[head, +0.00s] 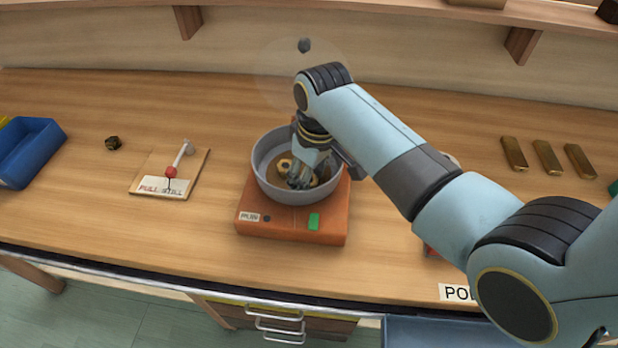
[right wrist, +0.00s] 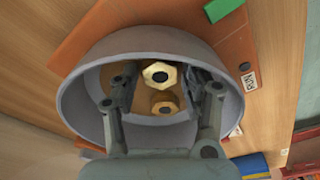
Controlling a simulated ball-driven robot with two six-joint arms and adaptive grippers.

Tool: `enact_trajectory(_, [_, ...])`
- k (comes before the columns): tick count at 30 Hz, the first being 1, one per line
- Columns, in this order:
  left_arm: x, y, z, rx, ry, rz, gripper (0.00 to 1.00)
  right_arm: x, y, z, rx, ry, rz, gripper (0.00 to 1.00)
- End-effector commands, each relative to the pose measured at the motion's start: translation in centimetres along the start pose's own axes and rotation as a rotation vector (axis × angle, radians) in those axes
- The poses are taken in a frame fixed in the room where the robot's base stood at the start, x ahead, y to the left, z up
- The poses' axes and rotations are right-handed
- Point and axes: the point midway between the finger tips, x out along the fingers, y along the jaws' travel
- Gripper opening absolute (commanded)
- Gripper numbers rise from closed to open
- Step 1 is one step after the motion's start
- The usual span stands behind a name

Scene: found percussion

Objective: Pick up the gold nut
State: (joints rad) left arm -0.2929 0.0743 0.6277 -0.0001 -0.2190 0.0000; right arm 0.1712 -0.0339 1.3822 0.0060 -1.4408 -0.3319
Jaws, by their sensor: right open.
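A grey round bowl (head: 265,150) sits on an orange base (head: 290,225) with a green button. It also shows in the right wrist view (right wrist: 150,40). Inside it lie two gold nuts: one shows bright between my fingers (right wrist: 158,73), the other is just below it in the picture (right wrist: 165,104). In the head view a gold nut (head: 285,165) shows at the left of my fingers; the rest is partly hidden. My right gripper (head: 301,182) reaches down into the bowl, open, its fingers (right wrist: 161,82) on either side of the bright nut with gaps. My left gripper is out of view.
A board with a red-knobbed lever (head: 171,172) stands left of the bowl, a dark nut-like piece (head: 113,143) further left, and a blue bin (head: 30,152) at the far left. Gold bars (head: 514,153) lie at the right. The bowl wall surrounds my fingers.

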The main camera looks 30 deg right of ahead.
Motion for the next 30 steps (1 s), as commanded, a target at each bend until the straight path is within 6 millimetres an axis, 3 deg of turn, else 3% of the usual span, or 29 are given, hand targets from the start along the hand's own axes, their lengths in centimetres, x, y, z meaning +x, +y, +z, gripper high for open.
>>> enact_trajectory(7, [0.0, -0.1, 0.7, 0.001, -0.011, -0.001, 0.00, 0.2, 0.0, 0.0, 0.000, 0.001, 0.001, 0.45])
enact_trajectory(17, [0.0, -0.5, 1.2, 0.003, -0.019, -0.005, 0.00, 0.2, 0.0, 0.0, 0.000, 0.001, 0.001, 0.01])
enact_trajectory(25, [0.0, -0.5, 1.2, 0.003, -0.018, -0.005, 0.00, -0.1, 0.0, -0.1, 0.000, 0.002, 0.001, 0.00])
enact_trajectory(30, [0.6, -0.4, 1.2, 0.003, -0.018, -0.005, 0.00, -2.4, 0.0, -0.5, 0.000, 0.006, 0.002, 0.00])
